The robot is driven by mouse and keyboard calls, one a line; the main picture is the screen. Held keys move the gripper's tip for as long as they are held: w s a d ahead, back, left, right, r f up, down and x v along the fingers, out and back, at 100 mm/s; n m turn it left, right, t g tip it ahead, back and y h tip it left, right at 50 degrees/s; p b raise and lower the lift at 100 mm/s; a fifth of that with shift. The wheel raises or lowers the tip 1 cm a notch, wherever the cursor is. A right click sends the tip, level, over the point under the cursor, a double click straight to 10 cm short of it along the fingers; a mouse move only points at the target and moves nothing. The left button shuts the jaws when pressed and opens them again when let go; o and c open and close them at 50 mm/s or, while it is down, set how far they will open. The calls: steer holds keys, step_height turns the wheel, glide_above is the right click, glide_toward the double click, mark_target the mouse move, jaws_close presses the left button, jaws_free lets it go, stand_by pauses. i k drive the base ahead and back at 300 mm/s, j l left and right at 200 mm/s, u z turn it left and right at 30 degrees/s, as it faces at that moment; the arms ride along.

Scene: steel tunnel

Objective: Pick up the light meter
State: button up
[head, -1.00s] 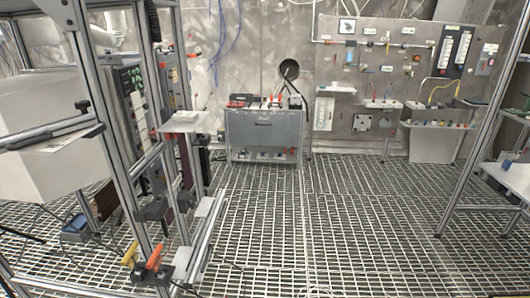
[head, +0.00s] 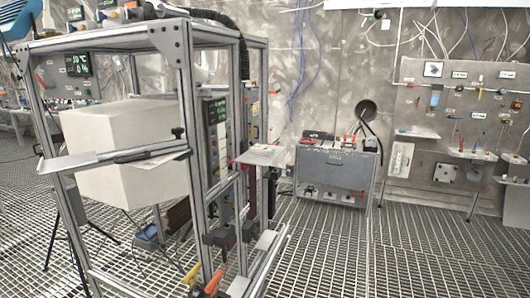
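I cannot make out a light meter for certain; several small devices are too small to identify. A blue-grey device (head: 146,238) lies low at the foot of the metal frame rack, left of centre. Small tools, one with an orange part (head: 435,97), hang on the wall panel at the right. My gripper is not in view.
An aluminium frame rack (head: 184,70) with a large white box (head: 125,150) fills the left. A grey cabinet (head: 335,174) with tools on top stands by the back wall. A wall panel (head: 410,100) with small shelves is at the right. The grating floor (head: 360,260) is clear at front right.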

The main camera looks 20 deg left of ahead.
mark_target(259, 150)
steer(key=i+l+u, duration=0.25)
steer(key=i+l, duration=0.3)
steer(key=i+l+u, duration=0.3)
steer(key=i+l, duration=0.2)
steer(key=l, duration=0.2)
